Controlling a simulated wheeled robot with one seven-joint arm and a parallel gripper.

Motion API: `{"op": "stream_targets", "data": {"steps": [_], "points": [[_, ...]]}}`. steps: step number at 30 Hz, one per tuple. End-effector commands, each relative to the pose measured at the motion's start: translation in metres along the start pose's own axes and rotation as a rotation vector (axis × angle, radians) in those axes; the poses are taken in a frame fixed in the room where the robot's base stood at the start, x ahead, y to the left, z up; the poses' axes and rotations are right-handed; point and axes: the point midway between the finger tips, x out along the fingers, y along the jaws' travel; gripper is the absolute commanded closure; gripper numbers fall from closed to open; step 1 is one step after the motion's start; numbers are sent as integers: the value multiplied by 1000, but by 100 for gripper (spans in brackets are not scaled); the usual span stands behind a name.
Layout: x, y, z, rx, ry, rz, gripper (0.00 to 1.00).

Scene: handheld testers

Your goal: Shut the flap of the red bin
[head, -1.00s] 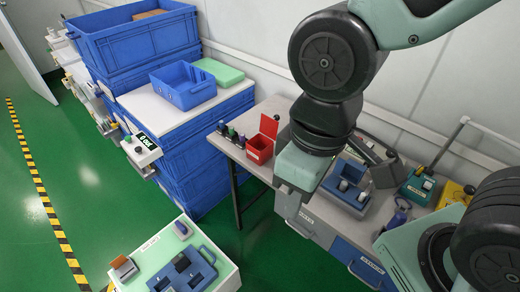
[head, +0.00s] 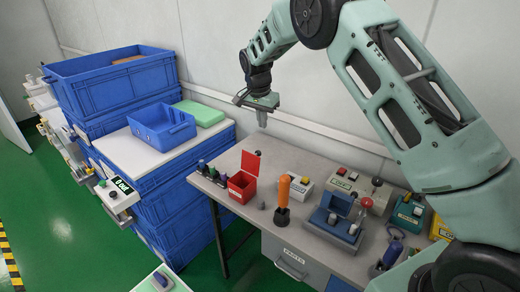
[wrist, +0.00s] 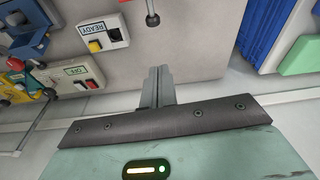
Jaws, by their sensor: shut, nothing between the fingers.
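The small red bin (head: 241,188) stands on the grey workbench. Its red flap (head: 251,162) is raised and stands upright at the back edge, so the bin is open. My gripper (head: 262,120) is shut and empty, pointing down high above the far side of the bench, apart from the bin and the flap. In the wrist view my gripper's fingers (wrist: 157,78) are together with nothing between them. The bin and flap do not show in the wrist view.
An orange-handled tool (head: 284,192) stands right of the bin, beside a small grey piece. Small dark testers (head: 208,171) stand to its left. A blue and grey device (head: 333,218) and button boxes (head: 343,188) fill the bench's right. Stacked blue crates (head: 175,200) stand left.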

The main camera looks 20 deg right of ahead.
Motion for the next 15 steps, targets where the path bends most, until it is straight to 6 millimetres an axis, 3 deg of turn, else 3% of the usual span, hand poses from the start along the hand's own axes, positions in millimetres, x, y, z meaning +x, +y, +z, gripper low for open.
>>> {"op": "stream_targets", "data": {"steps": [3, 8, 15], "points": [[9, -1, -10, 33, 14, 8, 100], [24, 0, -11, 35, 14, 10, 100], [71, 0, -12, 34, 14, 10, 100]]}}
